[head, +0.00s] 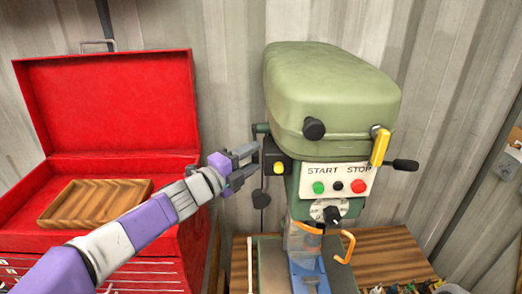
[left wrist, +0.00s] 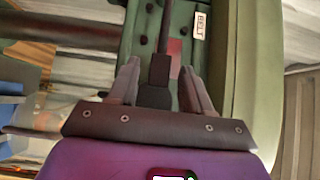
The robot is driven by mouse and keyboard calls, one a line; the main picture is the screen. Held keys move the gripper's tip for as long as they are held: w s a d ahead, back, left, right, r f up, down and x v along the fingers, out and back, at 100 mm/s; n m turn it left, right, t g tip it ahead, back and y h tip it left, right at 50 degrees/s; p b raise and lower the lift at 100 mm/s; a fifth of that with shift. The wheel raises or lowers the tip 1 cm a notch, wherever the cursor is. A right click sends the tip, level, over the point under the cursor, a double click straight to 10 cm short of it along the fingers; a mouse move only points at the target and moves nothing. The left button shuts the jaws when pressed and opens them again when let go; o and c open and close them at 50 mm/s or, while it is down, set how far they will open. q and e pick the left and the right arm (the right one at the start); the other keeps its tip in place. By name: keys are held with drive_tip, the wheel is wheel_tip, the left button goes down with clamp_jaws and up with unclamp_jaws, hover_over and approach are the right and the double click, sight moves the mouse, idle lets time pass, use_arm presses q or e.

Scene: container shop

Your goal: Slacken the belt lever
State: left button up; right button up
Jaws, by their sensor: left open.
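The belt lever (head: 261,199) hangs on the left side of the green drill press (head: 330,90), a dark rod with a wide dark knob at its lower end. In the left wrist view the lever (left wrist: 160,68) stands between my fingers, with a white BELT label (left wrist: 200,26) beside it on the green housing. My left gripper (head: 252,163) is open at the left side of the press head, its fingers pointing at the housing. In the left wrist view the fingers (left wrist: 160,80) lie on either side of the lever, with gaps showing. My right gripper is in no view.
An open red toolbox (head: 105,105) with a wooden tray (head: 95,203) stands at the left. The press front has a START/STOP panel (head: 335,181), a yellow lever (head: 380,147) and a black handle (head: 405,165). Below are a blue vise (head: 309,275) and a wooden bench (head: 385,257).

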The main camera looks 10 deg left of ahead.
use_arm(q)
drive_tip(key=x, duration=0.3)
drive_tip(key=shift+w+d, duration=0.15)
drive_tip(key=shift+w, duration=0.25)
clamp_jaws()
